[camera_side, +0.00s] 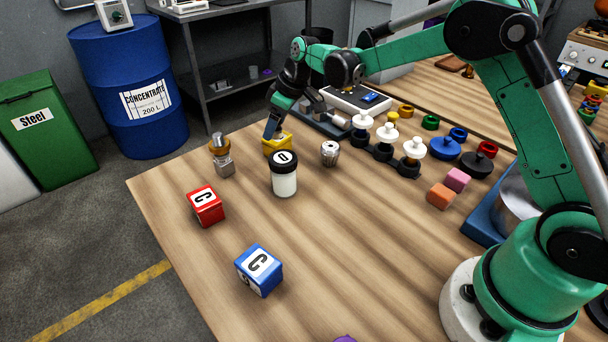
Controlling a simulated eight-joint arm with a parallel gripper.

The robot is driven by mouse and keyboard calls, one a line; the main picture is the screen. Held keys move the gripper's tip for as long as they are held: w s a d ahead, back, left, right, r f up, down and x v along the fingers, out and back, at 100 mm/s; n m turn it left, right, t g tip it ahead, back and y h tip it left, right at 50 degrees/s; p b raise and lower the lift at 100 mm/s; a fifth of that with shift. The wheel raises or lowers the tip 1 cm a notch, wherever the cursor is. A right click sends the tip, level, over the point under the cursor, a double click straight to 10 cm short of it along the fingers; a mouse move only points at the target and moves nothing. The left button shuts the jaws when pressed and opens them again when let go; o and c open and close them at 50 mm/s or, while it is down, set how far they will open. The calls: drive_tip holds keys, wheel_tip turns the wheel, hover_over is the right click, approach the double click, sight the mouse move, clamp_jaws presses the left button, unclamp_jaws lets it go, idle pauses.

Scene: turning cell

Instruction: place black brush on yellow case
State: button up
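The yellow case (278,146) lies on the wooden table toward its far left edge, behind the white jar with the black lid. My gripper (274,130) points down right at the yellow case, and its tip overlaps the case in this view. I cannot tell whether it touches the case or hovers just above it. I cannot make out the black brush for certain. Dark parts at the gripper tip may be fingers or a held thing. The finger opening is too small and hidden to read.
A white jar (284,182), a metal piece with a brass collar (222,157) and a small metal part (329,153) stand near the case. A red cube (206,206) and a blue cube (259,270) lie nearer. Pegged holders (384,148) stand to the right. The front middle is clear.

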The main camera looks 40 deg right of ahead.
drive_tip(key=shift+r, duration=0.1)
drive_tip(key=v, duration=1.2)
drive_tip(key=s+a+f+m+t+h, duration=0.1)
drive_tip(key=s+m, duration=0.2)
drive_tip(key=s, duration=0.6)
drive_tip(key=s+a+f+m+t+h, duration=0.1)
drive_tip(key=s+f+m+t, duration=0.1)
drive_tip(key=s, duration=0.7)
drive_tip(key=shift+a+m, duration=0.35)
drive_tip(key=shift+m, duration=0.15)
